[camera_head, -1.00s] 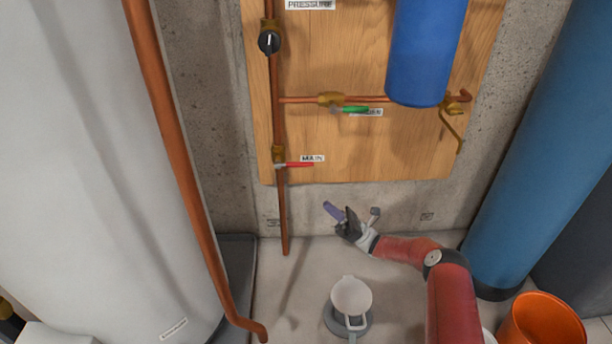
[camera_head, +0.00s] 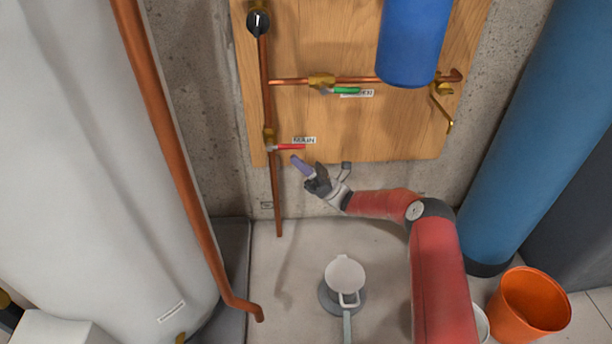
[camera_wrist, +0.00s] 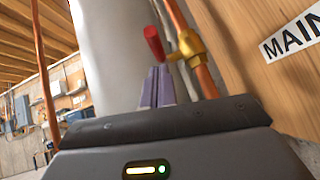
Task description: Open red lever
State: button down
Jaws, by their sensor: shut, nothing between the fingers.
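The red lever (camera_head: 290,147) sits on a brass valve (camera_head: 269,138) on the vertical copper pipe, below the MAIN label. In the head view it points right, about level. My gripper (camera_head: 297,161) is just below and near the lever's free end, with its purple fingers shut and empty. In the wrist view the red lever (camera_wrist: 154,42) shows end-on just beyond and above the fingertips (camera_wrist: 158,72), with the brass valve (camera_wrist: 188,46) behind to the right. I cannot tell from these views whether the fingers touch the lever.
The wooden panel (camera_head: 370,130) stands close behind my gripper. A grey-white tank (camera_head: 90,180) fills the left. A jug (camera_head: 345,273) and orange bucket (camera_head: 530,302) stand below.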

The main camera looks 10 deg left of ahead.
jog(key=shift+w+r, duration=0.15)
jog(key=shift+r, duration=0.55)
jog(key=shift+r, duration=0.1)
jog(key=shift+r+h, duration=0.15)
jog(key=shift+h, duration=0.15)
